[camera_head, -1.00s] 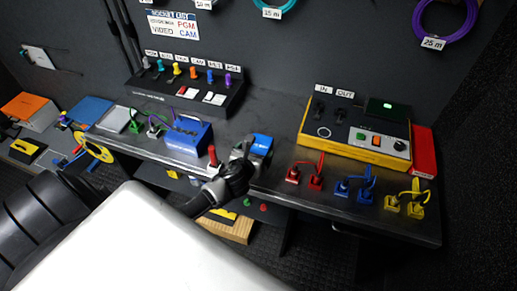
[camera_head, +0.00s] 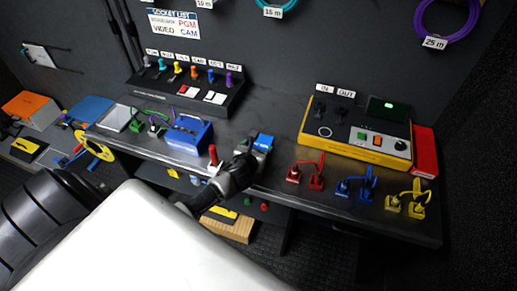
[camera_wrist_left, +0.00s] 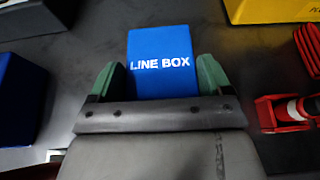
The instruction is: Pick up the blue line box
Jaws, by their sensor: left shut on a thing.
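The blue line box (camera_wrist_left: 160,55), lettered "LINE BOX" in white, sits between the two green fingertips of my left gripper (camera_wrist_left: 158,82) in the left wrist view. The gripper is shut on it. In the head view the blue line box (camera_head: 263,142) shows at the end of my left gripper (camera_head: 249,155), over the front part of the dark bench. The gripper hides part of the box. I cannot tell whether the box touches the bench top. My right gripper is not in view.
A larger blue box (camera_head: 188,132) with a handle and a red-handled item (camera_head: 213,155) stand left of my gripper. Red plugs (camera_head: 305,175), blue plugs (camera_head: 355,187) and yellow plugs (camera_head: 406,200) are to the right. A yellow-edged panel (camera_head: 354,148) stands behind them.

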